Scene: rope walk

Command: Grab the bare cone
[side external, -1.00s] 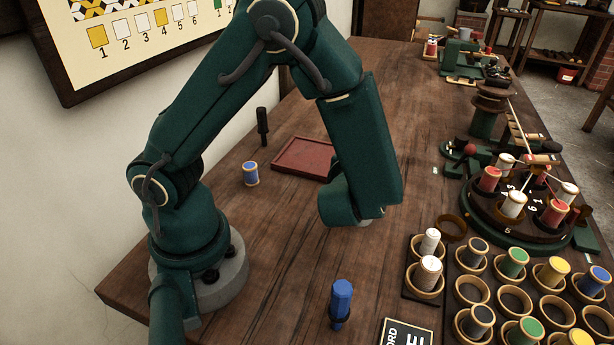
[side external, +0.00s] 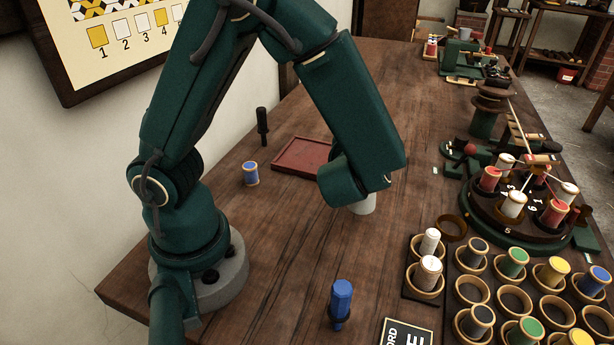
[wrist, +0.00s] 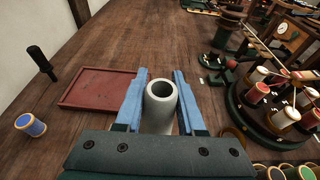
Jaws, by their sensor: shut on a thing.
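The bare cone (wrist: 161,92), a pale grey-white hollow tube, stands upright between the blue fingers of my gripper (wrist: 159,100) in the wrist view. My gripper is shut on it. In the side external view the lower part of the cone (side external: 363,205) shows below my wrist, which hides its top and the fingers. It appears held just above the wooden table; the exact gap is hard to tell.
A red tray (side external: 300,157) lies behind my gripper, with a blue spool (side external: 250,173) and a black upright tool (side external: 262,126) to its left. A blue hexagonal tool (side external: 340,300) stands in front. The round carousel (side external: 480,212) and spool rack (side external: 490,268) are to the right.

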